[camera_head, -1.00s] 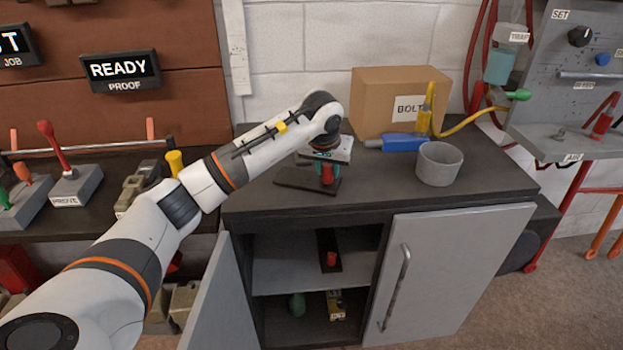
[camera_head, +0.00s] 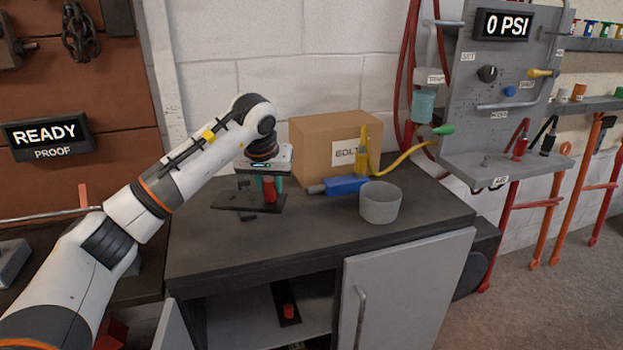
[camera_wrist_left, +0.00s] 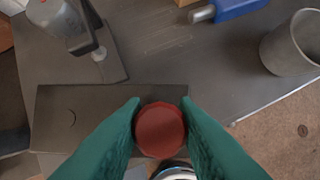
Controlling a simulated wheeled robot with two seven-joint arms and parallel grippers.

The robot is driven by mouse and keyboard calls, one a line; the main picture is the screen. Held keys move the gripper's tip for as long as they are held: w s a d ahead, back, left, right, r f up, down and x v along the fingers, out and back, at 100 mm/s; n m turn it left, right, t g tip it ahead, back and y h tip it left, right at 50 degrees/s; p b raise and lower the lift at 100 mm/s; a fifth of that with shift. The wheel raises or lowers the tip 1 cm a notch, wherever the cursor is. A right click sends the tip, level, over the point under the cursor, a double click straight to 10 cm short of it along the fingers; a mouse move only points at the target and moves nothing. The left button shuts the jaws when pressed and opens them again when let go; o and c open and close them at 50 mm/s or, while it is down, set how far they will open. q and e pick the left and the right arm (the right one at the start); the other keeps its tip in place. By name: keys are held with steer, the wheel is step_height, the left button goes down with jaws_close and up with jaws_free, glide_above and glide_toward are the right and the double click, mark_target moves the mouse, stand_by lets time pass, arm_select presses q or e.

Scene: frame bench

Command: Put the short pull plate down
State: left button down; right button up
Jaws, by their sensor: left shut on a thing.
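The pull plate is a dark flat strip (camera_head: 235,201) with a red round knob (camera_head: 269,190) near one end. My left gripper (camera_head: 271,184), with green fingers, is shut on the knob from above. The plate lies roughly level and appears a little above the bench top; the exact gap is hard to tell. In the left wrist view the red knob (camera_wrist_left: 160,130) sits between the green fingers, and the dark plate (camera_wrist_left: 75,115) extends to the left. My right gripper is not in view.
The bench top (camera_head: 320,222) bears a cardboard box (camera_head: 310,150), a blue tool (camera_head: 346,185) and a grey cup (camera_head: 380,203). Bare bench lies in front of the plate. A second dark plate with a red knob (camera_head: 288,311) lies inside the open cabinet below.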

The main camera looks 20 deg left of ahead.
arm_select(q)
steer(key=shift+s+d+r, duration=0.1)
steer(key=shift+d+r, duration=0.05)
steer(key=shift+r, duration=0.15)
steer(key=s+d+f+m+p, duration=0.1)
steer(key=s+d+f+p, duration=0.1)
steer(key=s+d, duration=0.3)
steer(key=s+d+f+m+h+p, duration=0.1)
steer(key=s+d+f+p, duration=0.2)
steer(key=s, duration=0.9)
steer(key=d+p, duration=0.2)
steer(key=d, duration=0.1)
steer(key=shift+s+d+f+m, duration=0.3)
steer(key=shift+f+m, duration=0.05)
steer(key=shift+m, duration=0.05)
steer(key=shift+w, duration=0.1)
